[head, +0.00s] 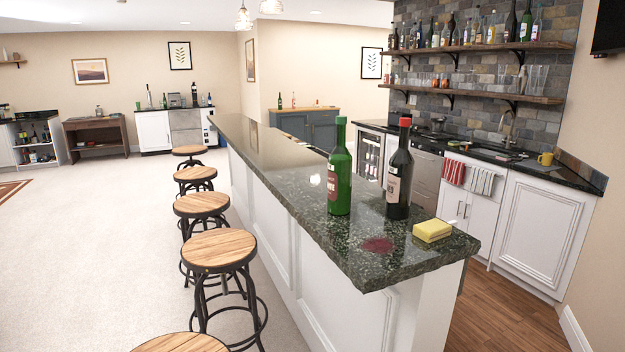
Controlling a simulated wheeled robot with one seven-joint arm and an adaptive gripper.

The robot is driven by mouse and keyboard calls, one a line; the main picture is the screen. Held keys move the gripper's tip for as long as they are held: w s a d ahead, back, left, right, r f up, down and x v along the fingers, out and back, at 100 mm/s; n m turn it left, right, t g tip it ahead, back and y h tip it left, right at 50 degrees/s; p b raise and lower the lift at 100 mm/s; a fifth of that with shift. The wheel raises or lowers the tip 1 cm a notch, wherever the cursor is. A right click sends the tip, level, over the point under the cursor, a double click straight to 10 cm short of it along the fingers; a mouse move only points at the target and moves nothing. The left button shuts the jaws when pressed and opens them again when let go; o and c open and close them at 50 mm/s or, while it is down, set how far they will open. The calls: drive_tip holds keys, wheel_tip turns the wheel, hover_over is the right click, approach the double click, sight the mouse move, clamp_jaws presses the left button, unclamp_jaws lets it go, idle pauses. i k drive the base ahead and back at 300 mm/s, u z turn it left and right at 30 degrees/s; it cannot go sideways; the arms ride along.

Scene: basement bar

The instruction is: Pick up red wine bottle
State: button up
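Two wine bottles stand upright side by side near the close end of the dark green stone bar counter (300,175). The left one is a green bottle (340,160) with a green top and a dark red label. The right one is a dark, almost black bottle (401,160) with a red cap and a pale label. A small gap separates them. Which of the two is the red wine bottle cannot be told for certain. My gripper is not in view.
A yellow sponge (432,230) and a dark red spill (377,244) are on the counter in front of the bottles. Several wooden stools (218,247) line its left side. Open carpet (90,250) lies further left. Shelves with bottles (480,47) hang on the stone wall.

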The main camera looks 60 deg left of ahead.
sight(400, 173)
drive_tip(key=u, duration=1.55)
